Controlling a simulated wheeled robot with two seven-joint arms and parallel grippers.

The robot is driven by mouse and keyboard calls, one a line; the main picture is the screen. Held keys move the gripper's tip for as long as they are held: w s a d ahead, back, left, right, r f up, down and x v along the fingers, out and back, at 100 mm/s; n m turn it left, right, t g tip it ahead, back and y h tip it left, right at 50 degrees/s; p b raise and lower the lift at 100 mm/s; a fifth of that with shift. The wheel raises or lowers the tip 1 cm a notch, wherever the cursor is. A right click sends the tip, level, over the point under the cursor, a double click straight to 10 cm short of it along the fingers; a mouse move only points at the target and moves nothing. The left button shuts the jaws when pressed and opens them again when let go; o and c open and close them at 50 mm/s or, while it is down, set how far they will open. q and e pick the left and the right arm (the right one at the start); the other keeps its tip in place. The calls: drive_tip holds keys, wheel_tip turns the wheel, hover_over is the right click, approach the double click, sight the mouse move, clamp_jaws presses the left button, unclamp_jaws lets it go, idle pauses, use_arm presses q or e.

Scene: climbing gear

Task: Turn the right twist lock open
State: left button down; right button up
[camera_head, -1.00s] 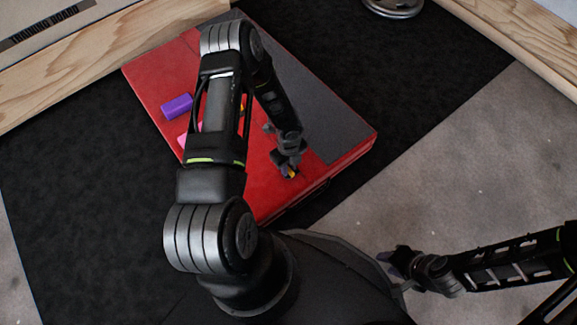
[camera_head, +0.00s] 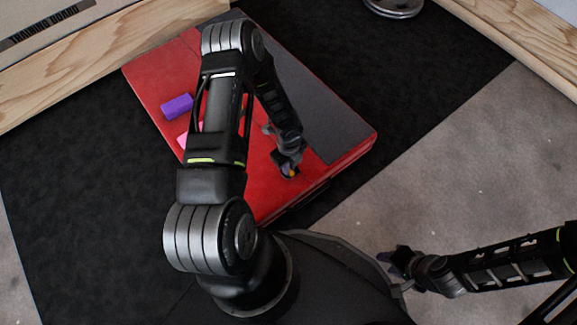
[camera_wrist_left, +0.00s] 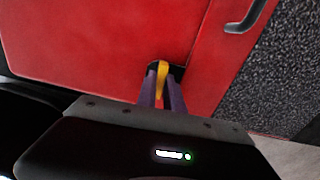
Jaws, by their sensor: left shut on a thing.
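The red case or pad (camera_head: 342,157) lies flat on the dark mat, with a grey textured panel on its right part. A small orange-yellow twist lock (camera_wrist_left: 162,70) sits in a dark recess on the red surface in the left wrist view. My left gripper (camera_wrist_left: 162,92) is shut on the lock, its two purple fingers on either side of it. In the head view the same gripper (camera_head: 289,171) is over the case's near right area and hides most of the lock. My right gripper (camera_head: 388,256) is low at the right, away from the case; its jaw opening is unclear.
A purple block (camera_head: 177,106) and a pink block (camera_head: 183,140) lie on the red surface, left of my arm. A dark handle (camera_wrist_left: 250,18) shows in the left wrist view. Wooden boards (camera_head: 95,62) edge the mat. A metal disc (camera_head: 393,7) lies at the back.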

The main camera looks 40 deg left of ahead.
use_arm(q)
drive_tip(key=n+b, duration=0.1)
drive_tip(key=n, duration=0.7)
drive_tip(key=shift+n+b, duration=0.3)
drive_tip(key=shift+b, duration=0.05)
drive_tip(key=n, duration=0.4)
drive_tip(key=shift+n, duration=0.3)
drive_tip(key=n, duration=0.4)
drive_tip(key=shift+b, duration=0.3)
drive_tip(key=c, duration=1.5)
unclamp_jaws()
drive_tip(key=shift+o, duration=0.2)
